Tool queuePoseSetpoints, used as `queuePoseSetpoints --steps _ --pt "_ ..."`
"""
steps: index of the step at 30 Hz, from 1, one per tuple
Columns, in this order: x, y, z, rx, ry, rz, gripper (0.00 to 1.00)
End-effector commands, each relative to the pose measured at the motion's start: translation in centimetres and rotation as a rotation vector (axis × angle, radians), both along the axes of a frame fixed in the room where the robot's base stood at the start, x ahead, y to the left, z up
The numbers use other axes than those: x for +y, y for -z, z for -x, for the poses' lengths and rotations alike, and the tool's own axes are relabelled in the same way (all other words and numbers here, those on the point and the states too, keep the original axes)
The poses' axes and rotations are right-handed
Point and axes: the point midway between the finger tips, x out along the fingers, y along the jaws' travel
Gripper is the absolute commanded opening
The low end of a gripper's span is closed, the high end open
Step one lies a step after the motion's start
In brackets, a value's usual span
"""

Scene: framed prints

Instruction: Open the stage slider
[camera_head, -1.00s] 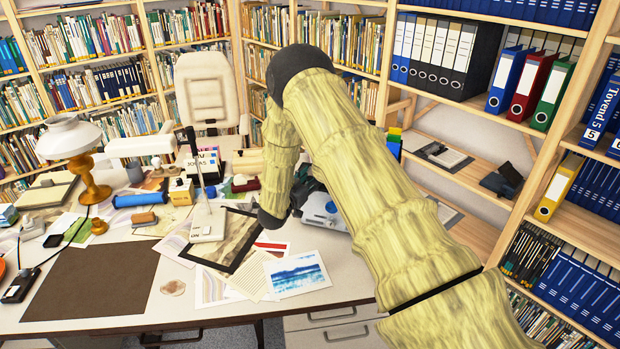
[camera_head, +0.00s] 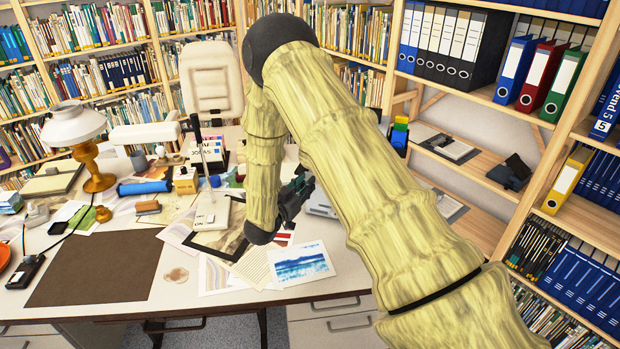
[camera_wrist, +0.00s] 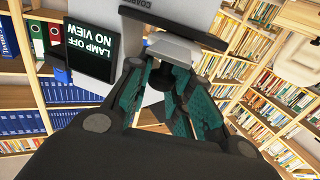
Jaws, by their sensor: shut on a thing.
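My gripper (camera_head: 294,197) is over the right part of the desk, partly behind my own arm in the head view. In the wrist view its teal-padded fingers (camera_wrist: 178,72) close around a light grey tab (camera_wrist: 186,47), which looks like the stage slider. The tab sits at the front of a grey device marked with partly hidden lettering. Beside it is a black screen (camera_wrist: 91,50) reading "LAMP OFF NO VIEW", upside down. In the head view only a pale piece of the device (camera_head: 320,204) shows; my arm hides the rest.
The desk holds a white lamp (camera_head: 78,140), a dark mat (camera_head: 95,268), a blue roll (camera_head: 145,187), a small white stand (camera_head: 212,210) and loose prints (camera_head: 300,264). A chair (camera_head: 210,80) stands behind. Shelves with binders (camera_head: 565,85) rise at the right.

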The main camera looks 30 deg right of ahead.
Motion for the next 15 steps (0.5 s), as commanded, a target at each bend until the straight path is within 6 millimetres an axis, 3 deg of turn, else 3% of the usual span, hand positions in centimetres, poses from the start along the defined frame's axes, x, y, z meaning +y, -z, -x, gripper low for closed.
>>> queuePoseSetpoints --steps 11,12,15 --pt "0.52 -0.07 0.42 -0.001 0.000 0.000 0.00" --pt "0.52 -0.07 0.42 -0.001 0.000 0.000 0.28" --pt "0.52 -0.06 0.42 -0.001 0.000 0.000 0.41"
